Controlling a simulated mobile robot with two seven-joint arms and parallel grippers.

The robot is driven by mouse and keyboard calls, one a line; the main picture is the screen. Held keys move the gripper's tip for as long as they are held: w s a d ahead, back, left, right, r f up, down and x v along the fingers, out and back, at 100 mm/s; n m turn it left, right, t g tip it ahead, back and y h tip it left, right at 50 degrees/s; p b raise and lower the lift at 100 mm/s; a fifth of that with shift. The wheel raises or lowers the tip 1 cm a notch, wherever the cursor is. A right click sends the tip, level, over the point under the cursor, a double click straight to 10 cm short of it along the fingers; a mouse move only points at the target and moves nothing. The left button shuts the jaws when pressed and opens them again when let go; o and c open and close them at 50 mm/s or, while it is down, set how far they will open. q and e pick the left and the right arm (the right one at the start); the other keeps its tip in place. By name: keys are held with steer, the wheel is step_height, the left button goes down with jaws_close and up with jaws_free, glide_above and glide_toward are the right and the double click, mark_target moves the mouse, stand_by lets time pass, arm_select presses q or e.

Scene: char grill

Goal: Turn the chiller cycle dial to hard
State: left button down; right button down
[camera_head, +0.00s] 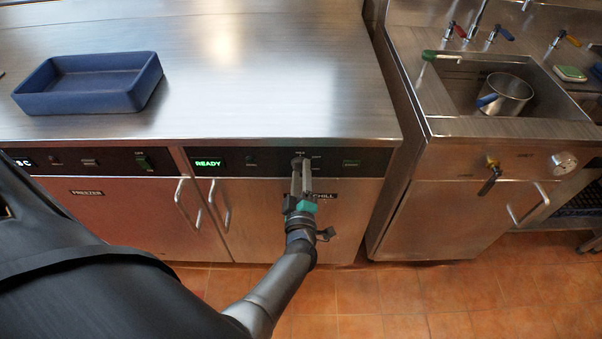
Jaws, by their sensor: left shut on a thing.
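The chiller's dark control panel (265,162) runs along the front of the steel counter, with a green lit "READY" display (208,162) at its left. My left gripper (301,170) reaches up to the panel from below and is shut on the cycle dial (298,160). Its fingers cover most of the dial, so the pointer's setting cannot be read. Small labels sit around the dial but are too small to read. The chiller door (260,215) below is shut, its "CHILL" label partly hidden by my gripper. My right gripper is out of view.
A blue tray (92,82) stands on the counter at the left. The freezer panel and door (110,205) are left of the chiller. A sink unit with a steel pot (505,93) stands at the right. Door handles (221,205) project left of my gripper.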

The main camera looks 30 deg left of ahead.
arm_select(q)
steer(key=shift+c, duration=1.7)
jaws_free()
steer(key=shift+s+d, duration=0.1)
